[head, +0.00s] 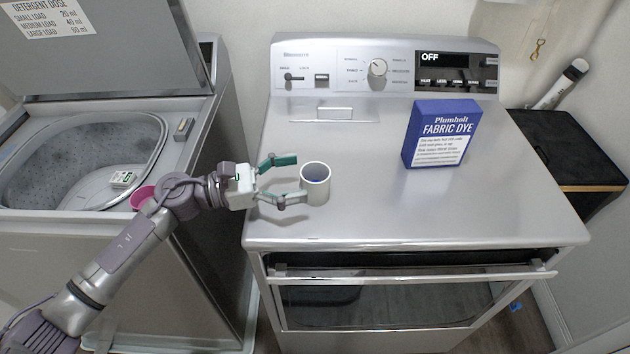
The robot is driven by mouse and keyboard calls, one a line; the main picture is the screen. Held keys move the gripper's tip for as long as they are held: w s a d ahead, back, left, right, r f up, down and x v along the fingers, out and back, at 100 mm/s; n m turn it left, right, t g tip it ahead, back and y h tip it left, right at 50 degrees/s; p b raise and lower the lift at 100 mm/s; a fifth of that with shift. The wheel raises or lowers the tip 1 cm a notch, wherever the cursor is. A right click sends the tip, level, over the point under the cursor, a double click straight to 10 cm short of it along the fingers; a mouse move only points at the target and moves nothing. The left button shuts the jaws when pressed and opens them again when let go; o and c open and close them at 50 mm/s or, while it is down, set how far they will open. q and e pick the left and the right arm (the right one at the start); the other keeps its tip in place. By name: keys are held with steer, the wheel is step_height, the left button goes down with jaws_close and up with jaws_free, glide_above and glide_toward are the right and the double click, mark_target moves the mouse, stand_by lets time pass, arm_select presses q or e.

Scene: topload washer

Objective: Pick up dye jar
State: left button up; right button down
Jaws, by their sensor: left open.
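A small white cylindrical jar (316,188), open at the top with a grey inside, stands upright on the left part of the silver dryer top. I take it as the dye jar; no label can be read on it. My left gripper (297,179) is open just left of the jar, with its fingers pointing right toward it. The teal upper finger lies behind the jar's left side and the grey lower finger reaches near its lower left side. I cannot tell whether either finger touches it. My right gripper is not in view.
A blue fabric dye box (440,134) stands on the dryer top (390,215), right of the jar. The dryer's control panel (385,68) rises behind. At left is an open topload washer (85,165), with a pink object (143,194) by my wrist. The dryer's front middle is clear.

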mark_target(302, 175)
arm_select(q)
steer(key=p+x, duration=0.1)
steer(key=x, duration=0.3)
steer(key=shift+r, duration=0.15)
steer(key=shift+d, duration=0.2)
steer(key=c, duration=1.2)
steer(key=shift+a, duration=0.1)
steer(key=shift+c, duration=0.5)
